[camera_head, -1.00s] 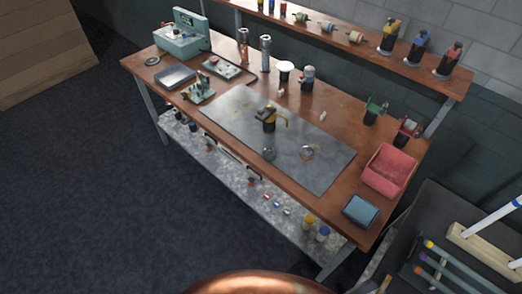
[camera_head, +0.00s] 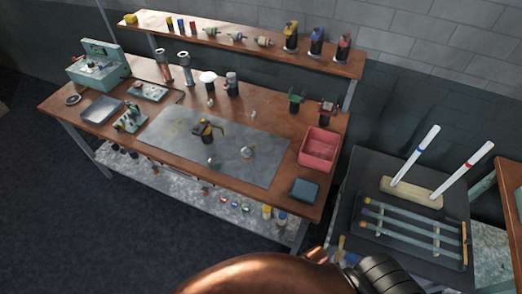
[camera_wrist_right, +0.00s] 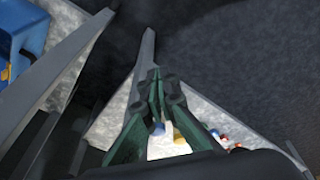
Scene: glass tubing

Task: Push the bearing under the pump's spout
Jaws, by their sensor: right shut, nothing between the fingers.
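The pump (camera_head: 205,131), dark with a yellow spout pointing right, stands on the grey mat (camera_head: 170,150) on the workbench. A small grey round piece (camera_head: 212,162) lies in front of the pump, and a ring-shaped piece (camera_head: 248,151) lies to its right. Both are apart from the pump. They are too small to tell for certain which is the bearing. My right gripper (camera_wrist_right: 156,78) shows green fingers, shut and empty, in the right wrist view, near the bench's lower shelf and away from the mat. My left gripper is out of view.
A pink bin (camera_head: 320,146) and a blue box (camera_head: 305,190) stand at the bench's right end. Tools and a tray (camera_head: 102,109) fill its left. A dark cart (camera_head: 350,195) with glass tubes stands right of the bench. The mat's right part is mostly clear.

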